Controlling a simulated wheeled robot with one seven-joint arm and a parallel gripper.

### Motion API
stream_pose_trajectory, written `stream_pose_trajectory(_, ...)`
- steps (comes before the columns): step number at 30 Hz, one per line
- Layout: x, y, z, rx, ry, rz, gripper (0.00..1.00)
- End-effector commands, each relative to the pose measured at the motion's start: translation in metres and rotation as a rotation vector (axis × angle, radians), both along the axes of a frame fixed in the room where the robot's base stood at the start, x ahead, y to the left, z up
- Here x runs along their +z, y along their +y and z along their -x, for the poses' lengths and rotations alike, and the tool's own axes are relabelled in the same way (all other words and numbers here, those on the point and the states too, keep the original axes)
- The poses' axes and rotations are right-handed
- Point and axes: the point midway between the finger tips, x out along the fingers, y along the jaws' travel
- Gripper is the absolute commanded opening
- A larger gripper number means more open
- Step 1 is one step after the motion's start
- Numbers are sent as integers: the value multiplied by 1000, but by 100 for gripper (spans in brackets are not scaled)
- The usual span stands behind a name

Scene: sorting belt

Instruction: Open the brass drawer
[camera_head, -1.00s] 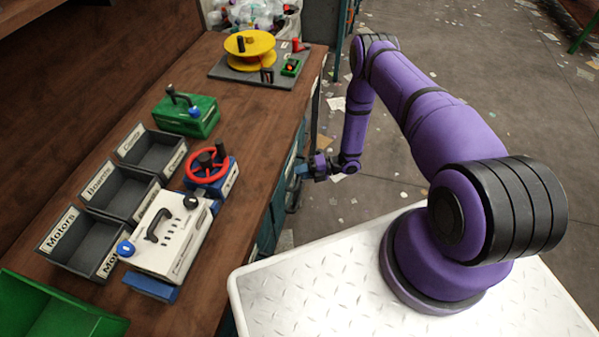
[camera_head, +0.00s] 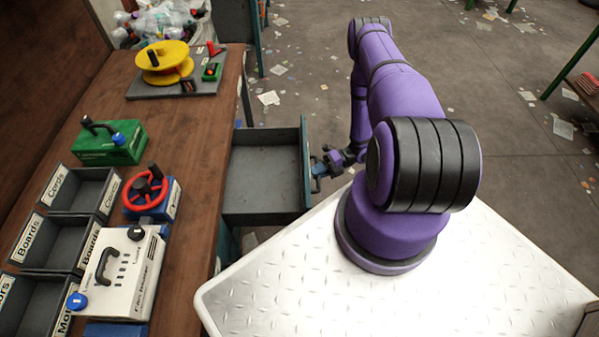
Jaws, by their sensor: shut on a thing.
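A grey-green drawer (camera_head: 265,182) stands pulled out from under the right side of the wooden bench. Its inside looks empty. No brass colour shows on the part in view. My gripper (camera_head: 322,167) is at the outer face of the drawer front, at the right. It is shut on the drawer's handle (camera_head: 316,170), which is small and partly hidden by the fingers.
The wooden bench (camera_head: 190,130) holds a yellow spool (camera_head: 165,60), a green box (camera_head: 108,146), a red handwheel (camera_head: 146,187), a white machine (camera_head: 125,272) and labelled grey bins (camera_head: 80,190). My white base plate lies close below the drawer. Floor beyond is open, with scattered paper.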

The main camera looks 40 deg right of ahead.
Motion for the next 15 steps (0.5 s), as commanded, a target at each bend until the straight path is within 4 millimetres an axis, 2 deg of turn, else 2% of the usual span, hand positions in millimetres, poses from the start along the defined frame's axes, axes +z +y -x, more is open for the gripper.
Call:
stream_pose_trajectory(6,0,-15,11,-1,0,2,0)
stream_pose_trajectory(15,0,-17,12,0,0,1,0)
